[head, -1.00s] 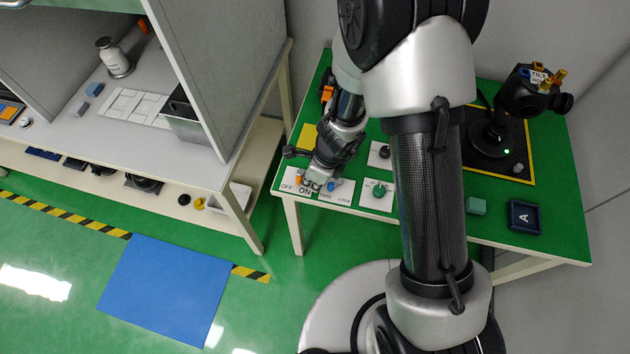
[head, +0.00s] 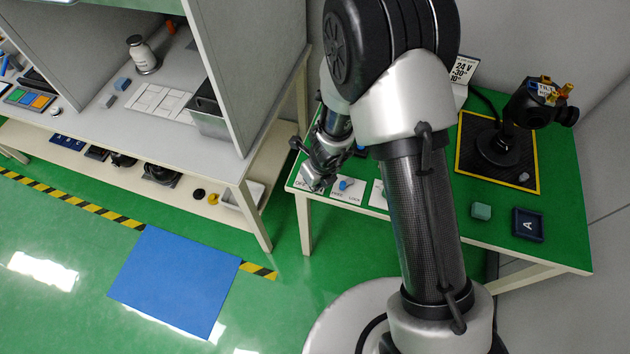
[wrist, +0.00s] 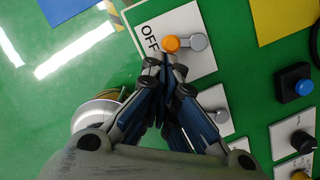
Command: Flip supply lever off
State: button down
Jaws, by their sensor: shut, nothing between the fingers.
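The supply lever has an orange knob (wrist: 171,44) on a grey pivot (wrist: 195,42), mounted on a white plate (wrist: 205,70). In the wrist view the knob lies on the side of the printed OFF label, close beside it. The ON label is not seen there. My gripper (wrist: 167,64) is shut and empty, its fingertips just below the knob; I cannot tell whether they touch it. In the head view my gripper (head: 312,183) is over the left end of the label plates and hides the orange knob.
A second plate marked FREE and LOCK carries a blue-knobbed lever (head: 346,184) close to my gripper. A blue button (wrist: 296,82) and more control plates (wrist: 294,138) stand nearby. The green table (head: 440,205) also holds a teal block (head: 481,211) and a dark tray (head: 527,224).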

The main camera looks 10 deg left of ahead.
jog(key=shift+w+d+p, duration=0.4)
jog(key=shift+w+p, duration=0.3)
